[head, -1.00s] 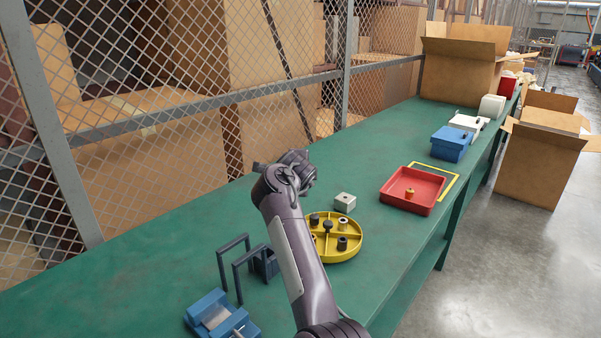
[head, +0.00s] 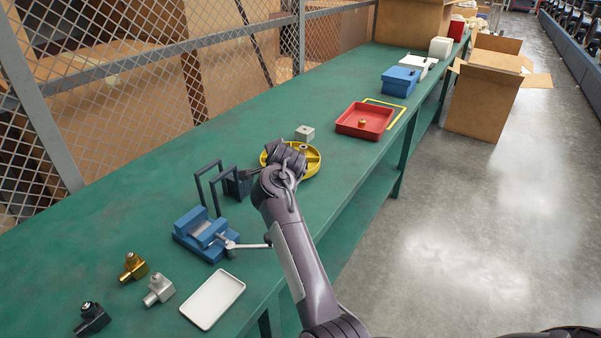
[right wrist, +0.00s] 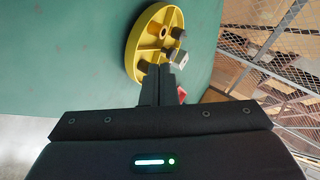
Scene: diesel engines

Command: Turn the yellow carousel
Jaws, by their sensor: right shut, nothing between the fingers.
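The yellow carousel (head: 313,167) is a round divided tray on the green bench, partly hidden behind my right arm in the head view. In the right wrist view the carousel (right wrist: 134,50) shows dark cylindrical parts in some compartments. My right gripper (right wrist: 161,71) is shut and empty, with its fingertips at the carousel's near edge in that view. I cannot tell whether they touch it. In the head view the wrist hides the fingers. My left gripper is not in view.
A pale block (head: 304,133) stands beside the carousel. A red tray (head: 364,121) lies beyond it. A blue vise (head: 205,234) with a protruding handle and a dark frame (head: 211,187) stand nearer. A white tray (head: 213,299) and several fittings lie at the front left.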

